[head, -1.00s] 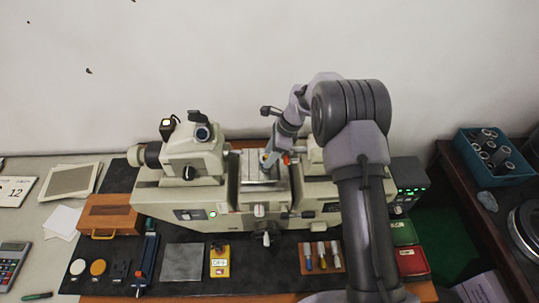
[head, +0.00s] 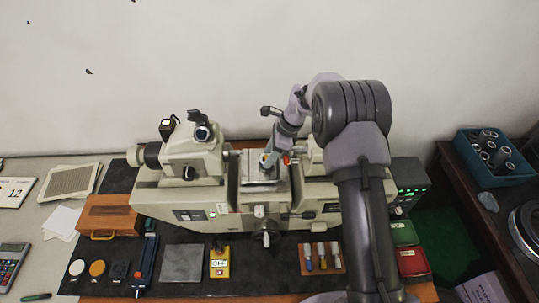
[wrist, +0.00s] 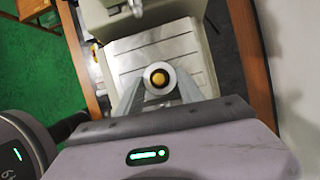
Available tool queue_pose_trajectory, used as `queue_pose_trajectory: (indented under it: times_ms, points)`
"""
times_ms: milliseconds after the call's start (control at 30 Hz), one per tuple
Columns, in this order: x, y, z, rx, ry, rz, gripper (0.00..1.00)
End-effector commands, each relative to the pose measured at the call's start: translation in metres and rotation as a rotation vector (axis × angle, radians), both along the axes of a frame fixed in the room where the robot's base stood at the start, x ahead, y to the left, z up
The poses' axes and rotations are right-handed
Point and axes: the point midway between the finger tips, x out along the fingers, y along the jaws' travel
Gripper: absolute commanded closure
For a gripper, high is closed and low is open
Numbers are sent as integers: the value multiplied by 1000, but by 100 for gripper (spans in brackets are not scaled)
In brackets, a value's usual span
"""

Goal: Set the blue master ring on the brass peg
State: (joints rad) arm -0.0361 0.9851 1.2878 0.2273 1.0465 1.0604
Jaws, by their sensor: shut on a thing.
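My gripper (head: 270,158) is over the worktable of the measuring machine, between its two heads. In the wrist view my gripper (wrist: 160,82) has its fingers shut on the sides of a ring (wrist: 161,66). The ring looks pale grey there; a small bluish patch shows at the fingertips in the head view. The round brass peg top (wrist: 159,78) shows through the ring's hole, close to its middle. I cannot tell how far the ring sits down over the peg or whether it touches the table plate.
The grooved metal table plate (wrist: 185,50) lies around the peg. The machine's left head (head: 192,155) stands close beside my gripper. A yellow block (head: 219,262) and a wooden rack of small tools (head: 321,258) lie in front.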

Motion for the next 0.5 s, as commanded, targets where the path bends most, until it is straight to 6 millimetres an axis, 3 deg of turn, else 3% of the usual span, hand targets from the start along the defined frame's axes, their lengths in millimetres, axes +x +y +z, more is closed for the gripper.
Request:
queue_pose_trajectory:
  times_ms: [500]
  points:
    - [0,0,-6,0,0,0,100]
